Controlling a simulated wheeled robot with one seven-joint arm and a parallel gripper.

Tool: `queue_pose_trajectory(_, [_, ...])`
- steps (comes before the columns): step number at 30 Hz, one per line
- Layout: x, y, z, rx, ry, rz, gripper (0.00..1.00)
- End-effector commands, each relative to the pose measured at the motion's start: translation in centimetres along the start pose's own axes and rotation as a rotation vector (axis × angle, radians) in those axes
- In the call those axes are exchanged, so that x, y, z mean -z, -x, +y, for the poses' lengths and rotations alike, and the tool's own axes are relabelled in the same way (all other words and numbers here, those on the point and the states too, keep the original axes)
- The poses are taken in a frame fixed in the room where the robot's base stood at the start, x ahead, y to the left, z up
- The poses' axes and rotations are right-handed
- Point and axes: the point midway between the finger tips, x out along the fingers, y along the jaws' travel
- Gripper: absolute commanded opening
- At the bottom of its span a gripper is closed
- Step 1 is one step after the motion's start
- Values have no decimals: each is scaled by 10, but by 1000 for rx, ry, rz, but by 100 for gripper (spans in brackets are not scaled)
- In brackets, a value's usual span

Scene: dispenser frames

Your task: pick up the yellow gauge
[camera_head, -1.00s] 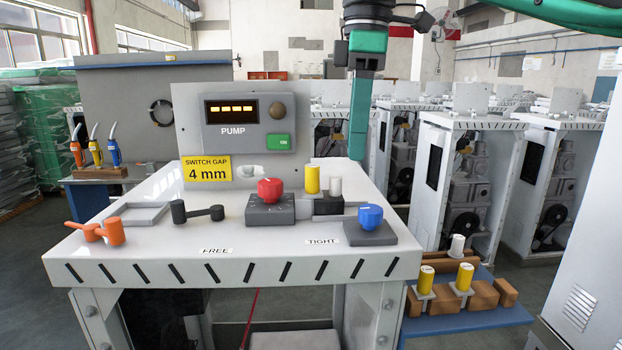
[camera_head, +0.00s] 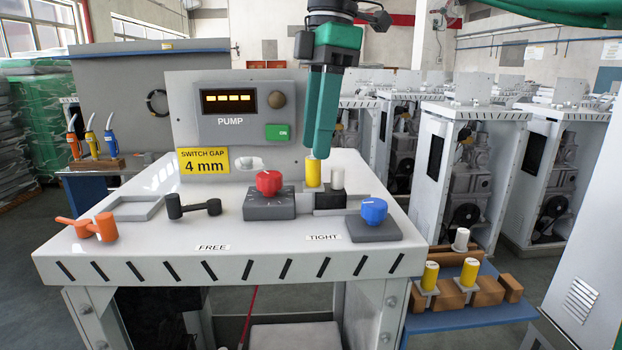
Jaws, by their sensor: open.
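I cannot tell for sure which yellow thing is the gauge. A yellow-handled tool (camera_head: 93,144) with a thin curved pale tip stands in a wooden block (camera_head: 97,163) at the far left, between an orange one (camera_head: 74,146) and a blue one (camera_head: 111,144). A yellow cylinder (camera_head: 313,174) stands upright on the white table, behind the red knob. My gripper (camera_head: 320,154) points down, open and empty. Its fingertips appear just above that cylinder in the picture, covering part of its top edge. Depth and contact are unclear. It is far right of the yellow-handled tool.
The white table (camera_head: 150,255) carries a red knob (camera_head: 269,183), a blue knob (camera_head: 373,211), a black lever (camera_head: 192,206), orange handles (camera_head: 92,227) and an empty square frame (camera_head: 128,208). The pump panel (camera_head: 237,118) rises behind. A blue side shelf (camera_head: 478,318) holds more yellow cylinders (camera_head: 430,275).

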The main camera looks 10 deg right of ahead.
Motion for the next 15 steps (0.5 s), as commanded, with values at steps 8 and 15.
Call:
queue_pose_trajectory(8, [0, -29, 2, 1, -2, 0, 41])
queue_pose_trajectory(15, [0, -42, 2, 1, -1, 0, 41])
